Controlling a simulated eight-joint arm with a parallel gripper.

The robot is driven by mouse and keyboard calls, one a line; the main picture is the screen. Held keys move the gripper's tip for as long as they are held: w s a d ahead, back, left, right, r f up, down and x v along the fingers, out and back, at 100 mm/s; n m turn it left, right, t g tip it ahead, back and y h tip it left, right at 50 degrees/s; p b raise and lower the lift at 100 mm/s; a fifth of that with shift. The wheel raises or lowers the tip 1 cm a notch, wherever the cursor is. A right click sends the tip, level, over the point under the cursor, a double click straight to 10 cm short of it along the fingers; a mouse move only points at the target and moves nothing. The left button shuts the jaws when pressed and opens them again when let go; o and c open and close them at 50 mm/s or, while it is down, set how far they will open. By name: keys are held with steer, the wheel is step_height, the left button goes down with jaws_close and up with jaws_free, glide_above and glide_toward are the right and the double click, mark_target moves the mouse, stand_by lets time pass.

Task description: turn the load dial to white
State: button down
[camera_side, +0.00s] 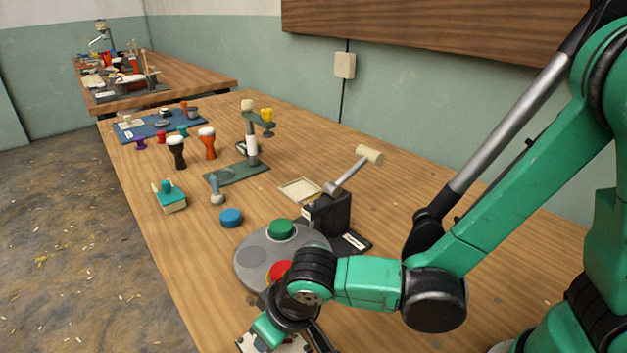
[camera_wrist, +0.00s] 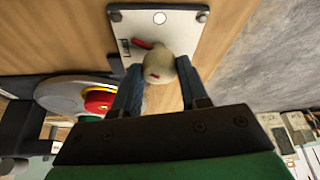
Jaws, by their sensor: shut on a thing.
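The load dial's pale plate (camera_wrist: 185,35) lies on the table at the top of the wrist view, with a small "Load" label and a round white mark (camera_wrist: 160,18) near its far edge. A cream rounded knob (camera_wrist: 172,74) stands at the plate's near side. A red bar (camera_wrist: 143,43) shows just left of the knob; I cannot tell if it is the pointer or a mark. My gripper (camera_wrist: 158,80) is shut on the knob, one finger on each side. In the side view the plate (camera_side: 287,346) shows at the bottom edge, mostly hidden by my gripper.
A grey round disc (camera_side: 256,262) with green (camera_side: 281,229) and red (camera_side: 281,271) domes stands close beside the dial. Behind it are a black lever press (camera_side: 330,214) and a blue puck (camera_side: 231,217). Goblet drums (camera_side: 207,143) stand farther back.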

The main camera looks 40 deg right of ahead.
steer(key=m+h, duration=0.2)
steer(key=m, duration=0.3)
steer(key=shift+a+m, duration=0.15)
steer(key=shift+m, duration=0.15)
steer(key=m+h, duration=0.1)
steer(key=m, duration=0.2)
steer(key=m+g+h, duration=0.1)
steer(key=m, duration=0.1)
steer(key=shift+a+m, duration=0.15)
steer(key=shift+m, duration=0.25)
steer(key=shift+c, duration=2.3)
jaws_free()
steer(key=shift+w, duration=0.1)
steer(key=shift+v, duration=2.8)
